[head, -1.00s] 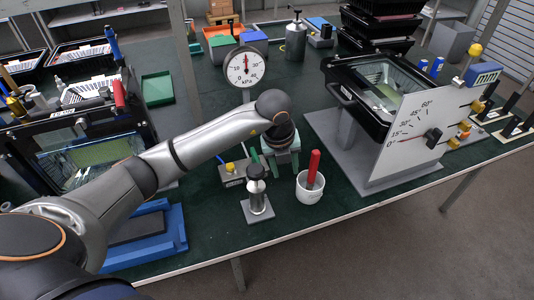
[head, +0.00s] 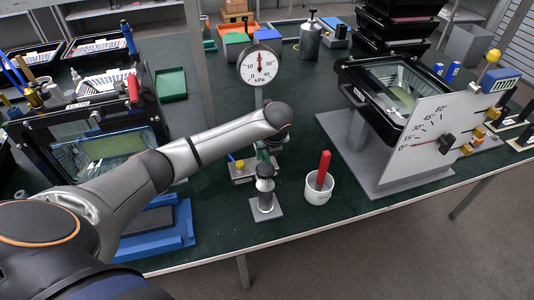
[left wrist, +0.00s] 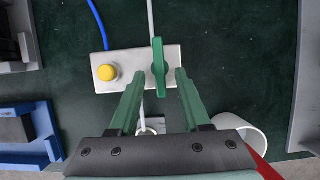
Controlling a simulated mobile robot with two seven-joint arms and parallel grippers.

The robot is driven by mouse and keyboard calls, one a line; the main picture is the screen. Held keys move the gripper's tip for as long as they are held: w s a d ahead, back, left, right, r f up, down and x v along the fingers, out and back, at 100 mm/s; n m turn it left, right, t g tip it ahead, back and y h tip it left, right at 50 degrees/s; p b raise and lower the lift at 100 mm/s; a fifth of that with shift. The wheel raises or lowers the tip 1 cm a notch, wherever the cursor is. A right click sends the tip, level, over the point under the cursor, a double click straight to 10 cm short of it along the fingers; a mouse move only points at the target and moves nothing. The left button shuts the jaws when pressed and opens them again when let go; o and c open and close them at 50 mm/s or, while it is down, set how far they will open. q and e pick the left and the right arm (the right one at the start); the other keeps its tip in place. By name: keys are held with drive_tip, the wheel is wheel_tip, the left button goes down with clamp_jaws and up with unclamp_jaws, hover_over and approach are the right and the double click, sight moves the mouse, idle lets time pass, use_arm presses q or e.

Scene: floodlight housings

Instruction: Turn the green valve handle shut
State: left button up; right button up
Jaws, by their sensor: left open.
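The green valve handle (left wrist: 159,67) stands on a light metal plate (left wrist: 118,62), its long side running up and down in the left wrist view. My left gripper (left wrist: 160,78) is open. Its two green fingers point at the plate, one on each side of the handle, with gaps visible on both sides. In the head view my left gripper (head: 268,148) is over the right end of the plate (head: 240,177), and the wrist and fingers largely hide the handle. My right gripper is not in view.
A yellow button (left wrist: 107,72) sits on the plate's left end. A dial gauge (head: 260,64) rises behind. A blue tray (head: 170,240) lies to the left.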

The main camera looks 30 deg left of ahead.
use_arm(q)
drive_tip(key=shift+w+a+f, duration=0.15)
drive_tip(key=shift+f, duration=0.4)
clamp_jaws()
